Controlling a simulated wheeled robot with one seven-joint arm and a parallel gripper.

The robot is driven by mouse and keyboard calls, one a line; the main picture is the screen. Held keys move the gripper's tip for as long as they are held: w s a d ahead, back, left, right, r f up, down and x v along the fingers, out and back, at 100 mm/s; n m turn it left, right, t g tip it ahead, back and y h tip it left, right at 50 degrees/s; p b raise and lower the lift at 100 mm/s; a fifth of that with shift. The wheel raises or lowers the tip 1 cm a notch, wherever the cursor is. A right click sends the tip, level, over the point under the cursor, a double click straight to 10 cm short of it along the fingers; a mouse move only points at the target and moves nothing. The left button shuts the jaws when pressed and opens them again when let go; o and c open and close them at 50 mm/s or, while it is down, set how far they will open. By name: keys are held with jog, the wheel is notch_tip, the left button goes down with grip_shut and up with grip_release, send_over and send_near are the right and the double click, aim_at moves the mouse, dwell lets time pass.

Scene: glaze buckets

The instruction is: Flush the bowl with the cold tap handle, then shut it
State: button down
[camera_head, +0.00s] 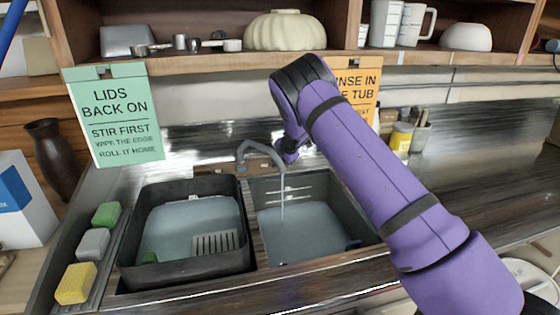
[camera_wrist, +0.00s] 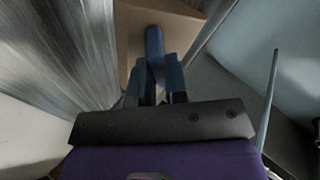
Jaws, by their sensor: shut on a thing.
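The grey tap (camera_head: 262,148) arches over the right sink bowl (camera_head: 352,207), and a thin stream of water (camera_head: 282,200) falls from its spout. The bowl holds pale blue water. In the wrist view, the stream also shows at right (camera_wrist: 269,100). My gripper (camera_wrist: 157,72) is shut on a dark blue tap handle (camera_wrist: 154,40), which stands above a brown ledge (camera_wrist: 180,18). In the head view my purple wrist reaches down just right of the tap base, and my fingers and the handle cannot be made out there.
A dark tub (camera_head: 128,240) with water fills the left sink. Several sponges, including a yellow one (camera_head: 76,283), lie at far left. A green sign (camera_head: 115,115) and an orange sign (camera_head: 368,85) hang from the shelf. A yellow jar (camera_head: 402,138) stands behind my arm.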

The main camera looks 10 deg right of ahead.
jog(key=m+t, duration=0.1)
jog(key=m, duration=0.3)
jog(key=shift+s+m, duration=0.1)
jog(key=shift+m, duration=0.2)
dwell(0.3)
jog(key=c, duration=1.1)
grip_release()
jog(key=shift+c, duration=0.2)
jog(key=v, duration=0.7)
jog(key=shift+s+d, duration=0.15)
jog(key=shift+d, duration=0.05)
jog(key=shift+r, duration=0.1)
